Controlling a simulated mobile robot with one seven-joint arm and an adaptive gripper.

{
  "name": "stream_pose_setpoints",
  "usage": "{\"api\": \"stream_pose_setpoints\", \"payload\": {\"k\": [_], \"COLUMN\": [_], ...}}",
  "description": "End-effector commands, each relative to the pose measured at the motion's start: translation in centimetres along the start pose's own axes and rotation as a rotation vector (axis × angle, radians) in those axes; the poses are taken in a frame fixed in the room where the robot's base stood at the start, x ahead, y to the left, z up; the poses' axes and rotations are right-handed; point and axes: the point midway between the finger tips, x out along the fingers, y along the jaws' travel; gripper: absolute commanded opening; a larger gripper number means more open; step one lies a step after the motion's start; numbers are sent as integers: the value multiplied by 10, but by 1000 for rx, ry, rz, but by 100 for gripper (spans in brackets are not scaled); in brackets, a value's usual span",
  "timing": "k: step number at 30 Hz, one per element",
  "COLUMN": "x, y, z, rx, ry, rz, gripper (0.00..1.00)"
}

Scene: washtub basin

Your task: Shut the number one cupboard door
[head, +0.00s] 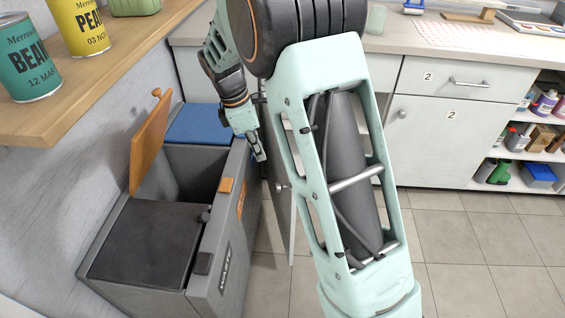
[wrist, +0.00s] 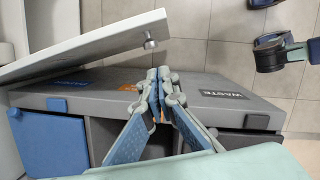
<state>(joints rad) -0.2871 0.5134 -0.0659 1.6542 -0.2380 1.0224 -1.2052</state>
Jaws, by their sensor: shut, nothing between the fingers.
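A pale cupboard door stands swung open; no number shows on it. In the head view only a narrow strip of the door (head: 292,230) and its knob (head: 281,188) show, with my arm hiding most of it. In the wrist view the door (wrist: 85,48) slants across the upper left, its round knob (wrist: 150,41) near its free end. My gripper (head: 261,157) is shut and empty, between the bin unit and the door. In the wrist view its fingertips (wrist: 159,74) are close to the knob in the picture; I cannot tell whether they touch.
A grey bin unit (head: 218,235) stands close on the left, its orange lid (head: 151,143) raised and its blue lid (head: 200,123) down. A shelf (head: 100,70) with tins overhangs it. The number two door (head: 440,140) is shut. Tiled floor (head: 460,250) is clear at right.

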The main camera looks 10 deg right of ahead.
Motion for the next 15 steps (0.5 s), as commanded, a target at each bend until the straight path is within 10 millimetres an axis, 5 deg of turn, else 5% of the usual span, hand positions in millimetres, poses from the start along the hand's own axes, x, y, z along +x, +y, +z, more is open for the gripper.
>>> {"api": "stream_pose_setpoints", "payload": {"k": [8,15], "x": [32,84], "y": [-6,-8], "z": [0,0], "rx": [-12,-12], "ry": [-10,-10], "rz": [-25,-24], "gripper": [0,0]}}
